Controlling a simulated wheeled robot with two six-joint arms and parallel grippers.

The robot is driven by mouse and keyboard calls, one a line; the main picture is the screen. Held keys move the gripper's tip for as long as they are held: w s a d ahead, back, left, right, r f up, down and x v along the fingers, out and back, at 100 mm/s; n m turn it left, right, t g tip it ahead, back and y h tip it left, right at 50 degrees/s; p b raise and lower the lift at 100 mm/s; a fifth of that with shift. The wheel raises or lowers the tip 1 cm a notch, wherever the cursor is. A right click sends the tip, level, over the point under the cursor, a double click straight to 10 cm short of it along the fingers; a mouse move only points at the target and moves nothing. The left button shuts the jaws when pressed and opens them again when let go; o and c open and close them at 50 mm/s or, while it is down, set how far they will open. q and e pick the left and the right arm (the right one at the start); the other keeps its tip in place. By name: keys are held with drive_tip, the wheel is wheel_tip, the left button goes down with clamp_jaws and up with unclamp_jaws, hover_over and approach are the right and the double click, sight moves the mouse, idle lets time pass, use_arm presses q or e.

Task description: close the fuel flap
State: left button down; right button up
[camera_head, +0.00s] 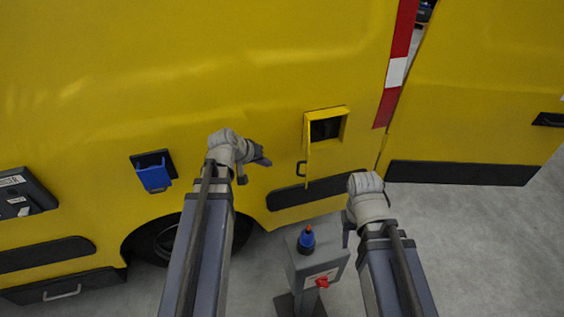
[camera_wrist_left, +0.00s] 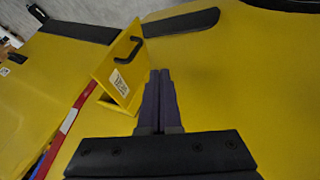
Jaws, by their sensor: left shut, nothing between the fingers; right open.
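The fuel flap (camera_head: 307,150) is a yellow panel standing open at the left edge of a square recess (camera_head: 327,127) in the yellow vehicle side. The recess is dark inside. In the left wrist view the flap (camera_wrist_left: 122,72) shows a black handle and a white label, just left of my fingers. My left gripper (camera_head: 265,161) is shut and empty, left of the flap in the head view. Its fingers (camera_wrist_left: 160,85) point along the yellow side; whether they touch the flap I cannot tell. My right gripper (camera_head: 347,238) is open, lower right of the flap, away from it.
A grey post (camera_head: 318,265) with a blue-and-orange knob and red tap stands between my arms. A blue cover (camera_head: 155,177) hangs from a dark socket at left. A dark wheel (camera_head: 160,240) is below. Grey floor (camera_head: 480,240) is free at right.

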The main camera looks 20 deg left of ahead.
use_arm(q)
drive_tip(key=w+d+f+b, duration=0.6)
drive_tip(key=w+f+b, duration=0.1)
drive_tip(key=shift+f, duration=0.3)
drive_tip(key=shift+s+d, duration=0.1)
drive_tip(key=shift+d, duration=0.05)
